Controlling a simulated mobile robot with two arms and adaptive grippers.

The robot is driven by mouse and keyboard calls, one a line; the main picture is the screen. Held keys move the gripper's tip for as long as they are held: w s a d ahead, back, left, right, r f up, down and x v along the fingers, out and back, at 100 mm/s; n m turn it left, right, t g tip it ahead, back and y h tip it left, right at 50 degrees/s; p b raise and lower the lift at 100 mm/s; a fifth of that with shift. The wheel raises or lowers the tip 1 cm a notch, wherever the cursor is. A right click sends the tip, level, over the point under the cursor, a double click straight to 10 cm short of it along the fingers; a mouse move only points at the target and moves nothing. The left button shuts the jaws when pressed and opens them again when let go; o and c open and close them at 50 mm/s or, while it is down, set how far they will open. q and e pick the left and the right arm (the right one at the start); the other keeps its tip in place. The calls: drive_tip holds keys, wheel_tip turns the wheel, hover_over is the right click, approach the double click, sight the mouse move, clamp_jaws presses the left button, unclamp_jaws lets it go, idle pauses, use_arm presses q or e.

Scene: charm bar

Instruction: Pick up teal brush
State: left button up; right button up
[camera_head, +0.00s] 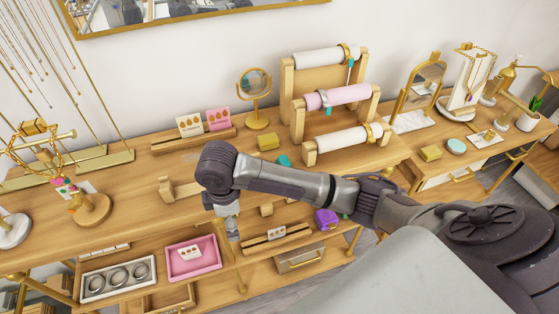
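A small teal item (284,161) shows on the wooden table just behind my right forearm. It may be the teal brush, but it is partly hidden and its shape is unclear. My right arm reaches in from the right across the table. My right gripper (231,230) hangs downward near the table's front edge, left of and nearer than the teal item. Its fingers are small and I cannot tell whether they are open or shut. My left gripper is not in view.
A wooden rack (297,127) with padded rolls stands behind my forearm. A round mirror (254,84), earring cards (218,119) and a yellow box (268,142) stand nearby. A pink tray (172,268) and a purple item (326,219) are in front. Necklace stands fill the left.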

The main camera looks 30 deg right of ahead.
drive_tip(key=w+d+r, duration=0.1)
drive_tip(key=d+r, duration=0.1)
drive_tip(key=w+d+r+h, duration=0.1)
drive_tip(key=w+d, duration=0.1)
drive_tip(key=w+d+r+h, duration=0.1)
drive_tip(key=d+r, duration=0.1)
drive_tip(key=shift+w+d+r+n, duration=0.1)
drive_tip(key=shift+w+r+n, duration=0.2)
drive_tip(key=shift+w+n, duration=0.1)
drive_tip(key=g+h, duration=0.2)
approach(282, 160)
drive_tip(key=a+r, duration=0.1)
drive_tip(key=a, duration=0.1)
drive_tip(key=x, duration=0.2)
drive_tip(key=p+x, duration=0.1)
drive_tip(key=x, duration=0.4)
drive_tip(key=shift+s+d+f, duration=0.1)
drive_tip(key=shift+s+d, duration=0.05)
drive_tip(key=shift+d, duration=0.35)
drive_tip(key=shift+s+d+f+p, duration=0.1)
drive_tip(key=shift+d+f+p, duration=0.15)
drive_tip(key=shift+f+p, duration=0.35)
drive_tip(key=x, duration=0.1)
drive_tip(key=p+x, duration=0.1)
drive_tip(key=x, duration=0.1)
drive_tip(key=shift+d+f+p, duration=0.2)
drive_tip(key=shift+d+p, duration=0.05)
drive_tip(key=shift+p, duration=0.05)
drive_tip(key=shift+d+f, duration=0.15)
drive_tip(key=shift+f, duration=0.2)
